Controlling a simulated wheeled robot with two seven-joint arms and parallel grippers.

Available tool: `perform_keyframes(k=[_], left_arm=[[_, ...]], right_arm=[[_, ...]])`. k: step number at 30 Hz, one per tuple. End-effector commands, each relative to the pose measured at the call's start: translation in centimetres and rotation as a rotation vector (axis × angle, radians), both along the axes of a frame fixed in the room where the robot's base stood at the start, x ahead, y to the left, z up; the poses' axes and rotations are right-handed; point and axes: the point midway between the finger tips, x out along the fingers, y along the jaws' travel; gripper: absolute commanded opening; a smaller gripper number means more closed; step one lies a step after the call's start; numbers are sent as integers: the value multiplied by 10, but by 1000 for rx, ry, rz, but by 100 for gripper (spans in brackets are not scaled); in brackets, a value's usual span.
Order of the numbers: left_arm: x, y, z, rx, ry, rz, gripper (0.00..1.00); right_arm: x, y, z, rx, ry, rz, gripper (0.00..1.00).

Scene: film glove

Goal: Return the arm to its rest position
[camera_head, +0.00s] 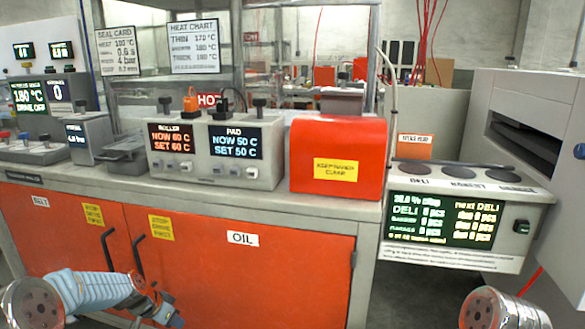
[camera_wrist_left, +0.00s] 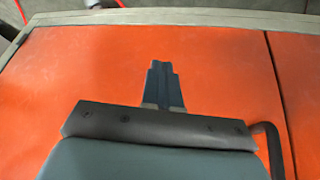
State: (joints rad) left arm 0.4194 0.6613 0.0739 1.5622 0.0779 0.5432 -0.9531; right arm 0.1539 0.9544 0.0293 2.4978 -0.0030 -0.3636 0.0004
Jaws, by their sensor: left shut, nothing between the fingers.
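My left arm comes in at the lower left of the head view, in front of the orange cabinet doors (camera_head: 262,270). Its gripper (camera_head: 174,318) is low, at the bottom edge of that view. In the left wrist view the left gripper (camera_wrist_left: 163,75) has its two fingers together with nothing between them, and the orange door (camera_wrist_left: 95,75) fills the background. A dark door handle (camera_wrist_left: 272,150) shows to the right of the gripper there. A part of my right arm shows at the bottom right of the head view; its gripper is out of view.
The counter holds a roller and pad control box (camera_head: 207,153), a red cover (camera_head: 338,157) and a grey meter box (camera_head: 90,138). Dark door handles (camera_head: 138,262) stick out near my left arm. A counter display (camera_head: 440,220) and a large grey machine (camera_head: 535,150) stand at right.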

Motion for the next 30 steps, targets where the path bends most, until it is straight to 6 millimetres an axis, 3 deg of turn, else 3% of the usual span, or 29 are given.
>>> perform_keyframes(k=[1,5,6,9,12,15,19,30], left_arm=[[-17,-33,-32,-33,54,31,0],[-73,-108,-100,-102,178,150,0],[-95,-130,-117,-119,218,187,0],[-157,-177,-149,-156,312,279,0],[-218,-211,-166,-182,394,364,0],[-266,-231,-172,-199,456,430,0],[-300,-242,-172,-210,498,483,0],[-306,-244,-171,-212,504,494,0]], right_arm=[[0,0,0,0,0,0,64],[0,0,0,0,0,0,64],[0,0,0,0,0,0,64],[0,0,0,0,0,0,64],[0,0,0,0,0,0,64],[0,0,0,0,0,0,64],[0,0,0,0,0,0,64],[0,0,0,0,0,0,64]])
